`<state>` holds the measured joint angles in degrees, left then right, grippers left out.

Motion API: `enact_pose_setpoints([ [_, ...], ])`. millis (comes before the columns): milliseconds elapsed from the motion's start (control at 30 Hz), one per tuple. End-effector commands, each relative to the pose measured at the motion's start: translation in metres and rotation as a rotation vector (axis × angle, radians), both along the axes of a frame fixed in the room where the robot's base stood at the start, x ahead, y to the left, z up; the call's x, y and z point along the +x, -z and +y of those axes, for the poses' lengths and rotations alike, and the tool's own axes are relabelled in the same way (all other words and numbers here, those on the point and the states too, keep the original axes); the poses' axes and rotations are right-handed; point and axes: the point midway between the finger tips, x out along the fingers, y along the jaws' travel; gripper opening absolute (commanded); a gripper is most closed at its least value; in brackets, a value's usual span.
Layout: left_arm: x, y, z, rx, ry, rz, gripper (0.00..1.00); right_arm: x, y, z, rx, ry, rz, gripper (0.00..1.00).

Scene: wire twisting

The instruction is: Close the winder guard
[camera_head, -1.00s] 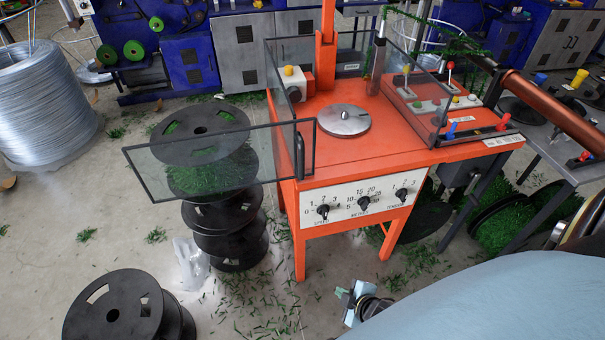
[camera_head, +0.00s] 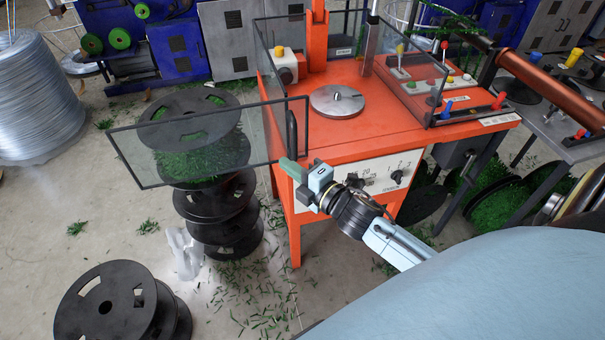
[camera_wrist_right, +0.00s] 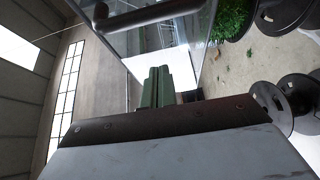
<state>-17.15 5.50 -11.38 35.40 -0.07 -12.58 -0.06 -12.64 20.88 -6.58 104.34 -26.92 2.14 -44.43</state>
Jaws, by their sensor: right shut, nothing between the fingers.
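The orange winder (camera_head: 375,135) stands in the middle of the head view, with a round metal plate (camera_head: 337,99) on top. Its guard panel (camera_head: 135,160), clear with a dark frame, hangs open to the left of the winder's front. A dark upright handle (camera_head: 292,135) sits near the panel's right end. My right gripper (camera_head: 289,169) is shut and empty, just below the handle; contact cannot be told. In the right wrist view its green fingers (camera_wrist_right: 154,88) point toward the clear panel (camera_wrist_right: 200,45), with the handle bar (camera_wrist_right: 150,15) above them. My left gripper is not in view.
A stack of black spools (camera_head: 215,205) stands under and behind the open panel. More spools (camera_head: 115,305) lie at lower left, near a clear crumpled bag (camera_head: 183,255). A wire coil (camera_head: 35,100) is at far left. Green scraps litter the floor.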

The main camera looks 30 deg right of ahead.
Motion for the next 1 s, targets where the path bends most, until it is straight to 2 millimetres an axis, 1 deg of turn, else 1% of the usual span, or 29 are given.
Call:
enact_pose_setpoints([
  [33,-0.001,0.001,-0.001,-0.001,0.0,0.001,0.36,0.011,0.0,0.002,0.0,0.0,-0.002,0.0],
  [233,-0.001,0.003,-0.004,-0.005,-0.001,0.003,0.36,0.046,0.0,0.01,0.002,0.0,-0.001,0.0],
  [300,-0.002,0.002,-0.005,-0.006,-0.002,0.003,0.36,0.041,0.002,-0.005,-0.004,0.003,0.005,0.0],
  [400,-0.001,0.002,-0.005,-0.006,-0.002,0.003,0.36,0.04,0.001,-0.018,-0.002,0.001,0.004,0.0],
  [500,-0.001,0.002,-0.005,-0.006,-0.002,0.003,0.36,0.038,0.001,-0.026,0.0,0.002,0.004,0.0],
  [633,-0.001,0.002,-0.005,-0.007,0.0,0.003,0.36,0.038,0.001,-0.03,0.001,0.001,0.003,0.0],
  [1000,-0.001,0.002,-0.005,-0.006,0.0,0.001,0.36,0.038,0.001,-0.031,0.002,-0.001,0.002,0.0],
])
